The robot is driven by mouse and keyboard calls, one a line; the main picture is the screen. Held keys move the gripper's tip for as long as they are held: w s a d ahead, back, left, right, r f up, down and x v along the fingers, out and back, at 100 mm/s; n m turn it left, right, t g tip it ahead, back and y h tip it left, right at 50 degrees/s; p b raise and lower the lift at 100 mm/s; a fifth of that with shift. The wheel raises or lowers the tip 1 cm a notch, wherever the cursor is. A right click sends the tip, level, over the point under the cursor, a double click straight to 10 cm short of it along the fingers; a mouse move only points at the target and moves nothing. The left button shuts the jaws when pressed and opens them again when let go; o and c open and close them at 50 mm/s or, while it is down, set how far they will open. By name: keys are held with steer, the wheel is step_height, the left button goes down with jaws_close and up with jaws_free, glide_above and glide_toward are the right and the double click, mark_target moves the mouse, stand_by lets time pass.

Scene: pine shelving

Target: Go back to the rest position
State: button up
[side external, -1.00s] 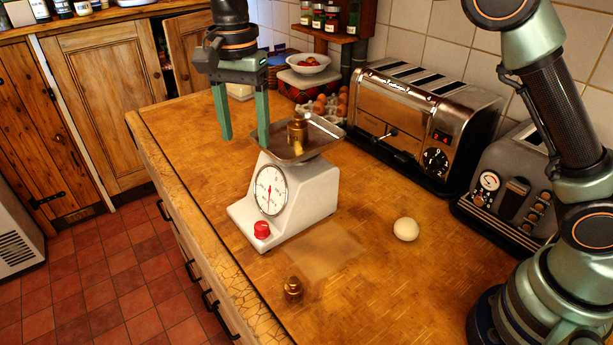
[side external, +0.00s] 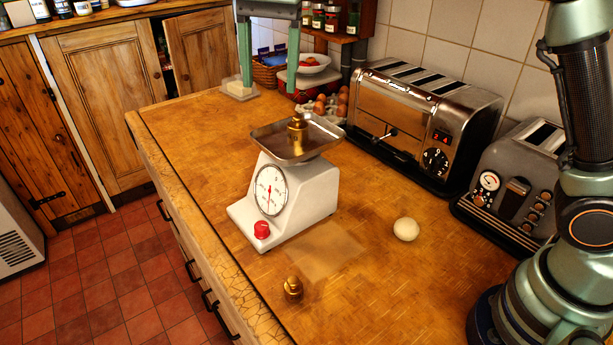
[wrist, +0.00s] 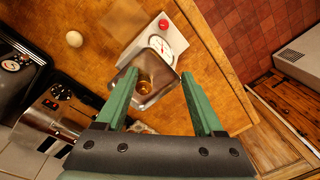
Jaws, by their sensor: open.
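My gripper (side external: 268,88) is open and empty, with its two green fingers pointing down high above the far end of the counter. In the wrist view my gripper (wrist: 160,88) shows its fingers spread apart, with the scale beyond them. A white kitchen scale (side external: 290,205) stands on the counter with a metal pan (side external: 325,141) on top. The gripper is apart from the weight. A smaller brass weight (side external: 293,288) stands on the counter in front of the scale.
A large toaster (side external: 420,115) and a grey toaster (side external: 515,190) stand along the tiled wall. Eggs (side external: 325,105), a butter dish (side external: 240,89) and a bowl (side external: 308,64) are at the back.

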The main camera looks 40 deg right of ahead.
steer(key=shift+s+d+r, duration=0.1)
steer(key=shift+d, duration=0.1)
steer(key=s+d+n+t, duration=0.2)
steer(key=s+d+n, duration=0.4)
steer(key=d, duration=0.5)
steer(key=s+d+f+n+t, duration=0.2)
steer(key=s+d+f+n, duration=0.1)
steer(key=s+d+f, duration=0.3)
steer(key=s+f, duration=0.2)
steer(key=s, duration=0.2)
steer(key=shift+d+t, duration=0.2)
steer(key=shift+t, duration=0.1)
